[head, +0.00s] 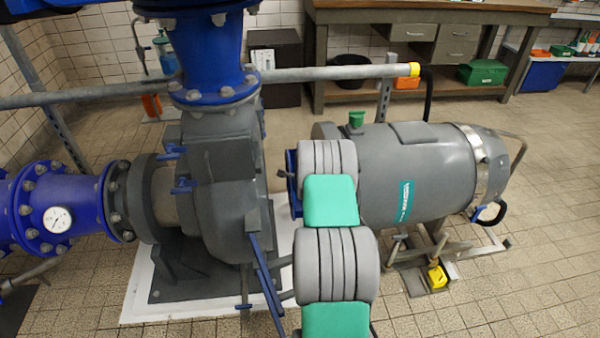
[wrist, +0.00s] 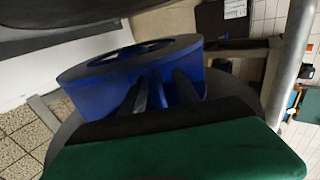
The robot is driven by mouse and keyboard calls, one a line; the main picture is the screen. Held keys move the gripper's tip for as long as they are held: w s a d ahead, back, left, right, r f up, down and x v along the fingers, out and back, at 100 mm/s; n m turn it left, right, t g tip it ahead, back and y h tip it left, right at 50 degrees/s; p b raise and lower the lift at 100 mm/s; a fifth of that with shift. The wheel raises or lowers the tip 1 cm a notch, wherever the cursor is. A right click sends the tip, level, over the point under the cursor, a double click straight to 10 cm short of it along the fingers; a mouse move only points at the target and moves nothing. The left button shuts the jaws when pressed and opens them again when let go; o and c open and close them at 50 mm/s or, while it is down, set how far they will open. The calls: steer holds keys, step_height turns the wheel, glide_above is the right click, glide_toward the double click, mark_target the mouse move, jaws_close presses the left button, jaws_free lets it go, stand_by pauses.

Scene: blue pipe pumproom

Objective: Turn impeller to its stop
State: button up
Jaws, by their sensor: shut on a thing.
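The blue impeller (wrist: 110,72) is a round, thick-rimmed part with an opening in its face, seen tilted in the wrist view. My gripper (wrist: 162,88) reaches it with two dark fingers, which are shut on a blue part of its near side. In the head view, a blue edge (head: 291,163), apparently the impeller, shows just left of my arm, between the grey pump casing (head: 228,190) and the grey motor (head: 430,165). My arm hides the rest of it and my gripper there. I cannot tell how far the impeller is turned.
A blue flanged pipe (head: 210,60) rises from the casing. Another with a gauge (head: 57,218) enters from the left. A grey rail (head: 320,74) with a yellow end runs behind. A blue bar (head: 264,270) stands left of my arm. Tiled floor is clear at right.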

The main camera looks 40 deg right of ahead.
steer(key=r+p, duration=0.1)
steer(key=s+r+p, duration=0.1)
steer(key=r, duration=0.1)
steer(key=s+a+r+p, duration=0.1)
steer(key=shift+a+r, duration=0.1)
steer(key=shift+r, duration=0.1)
stand_by(0.3)
steer(key=shift+s+f, duration=0.1)
steer(key=p+v, duration=0.1)
steer(key=v, duration=0.7)
